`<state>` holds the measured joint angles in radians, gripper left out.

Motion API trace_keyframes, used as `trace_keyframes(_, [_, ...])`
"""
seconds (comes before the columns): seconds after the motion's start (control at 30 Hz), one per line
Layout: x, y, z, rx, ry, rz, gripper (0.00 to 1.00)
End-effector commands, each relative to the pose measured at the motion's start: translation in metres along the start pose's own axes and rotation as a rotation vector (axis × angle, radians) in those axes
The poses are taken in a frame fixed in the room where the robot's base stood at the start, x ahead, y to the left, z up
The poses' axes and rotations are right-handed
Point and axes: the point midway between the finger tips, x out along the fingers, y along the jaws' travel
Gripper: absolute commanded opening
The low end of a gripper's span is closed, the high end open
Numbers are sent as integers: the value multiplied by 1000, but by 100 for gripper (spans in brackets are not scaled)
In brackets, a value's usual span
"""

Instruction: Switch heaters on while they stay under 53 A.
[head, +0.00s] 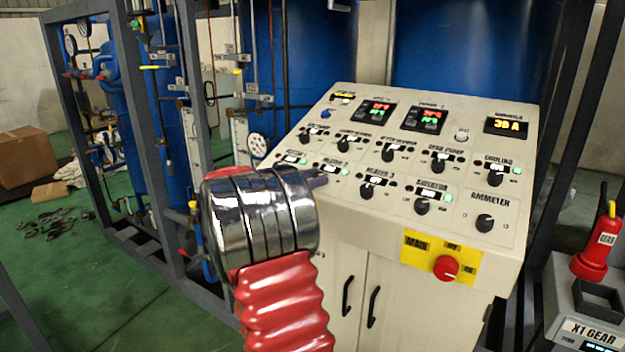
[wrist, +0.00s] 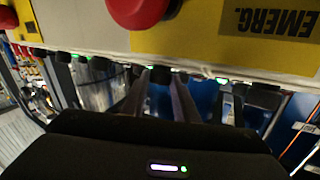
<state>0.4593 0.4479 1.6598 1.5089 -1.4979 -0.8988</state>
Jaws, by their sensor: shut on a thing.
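The sloped cream control panel (head: 350,116) carries rows of black knobs with small lit displays. The ammeter display (head: 506,126) reads 39 A in orange. My gripper (head: 317,180) reaches the lower row at the left, by the label that looks like HEATER 2 (head: 335,164). In the wrist view its two fingers (wrist: 158,92) are closed on a black knob (wrist: 158,74). My chrome wrist hides that knob and most of the heater 1 knob in the head view. The heater 3 knob (head: 367,190) stands free to the right. Green light shows near the heater 1 and 2 displays.
A red main emergency button (head: 446,267) on a yellow plate sits on the panel's front, close to my wrist camera. The agitator knob (head: 421,206) and ammeter knob (head: 485,223) are further right. A grey metal frame (head: 165,150) stands left of the panel.

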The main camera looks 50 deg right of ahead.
Motion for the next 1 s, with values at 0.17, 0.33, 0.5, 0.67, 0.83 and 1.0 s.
trace_keyframes(0.17, [0,-1,-1,2,2,-1,5])
trace_keyframes(0.33, [0,0,-1,2,2,-1,33])
trace_keyframes(0.5, [0,0,-1,1,1,-1,45])
trace_keyframes(0.67, [1,0,-1,1,1,0,46])
trace_keyframes(0.83, [-2,0,0,1,1,0,46])
trace_keyframes(1.0, [-15,0,0,1,0,0,46])
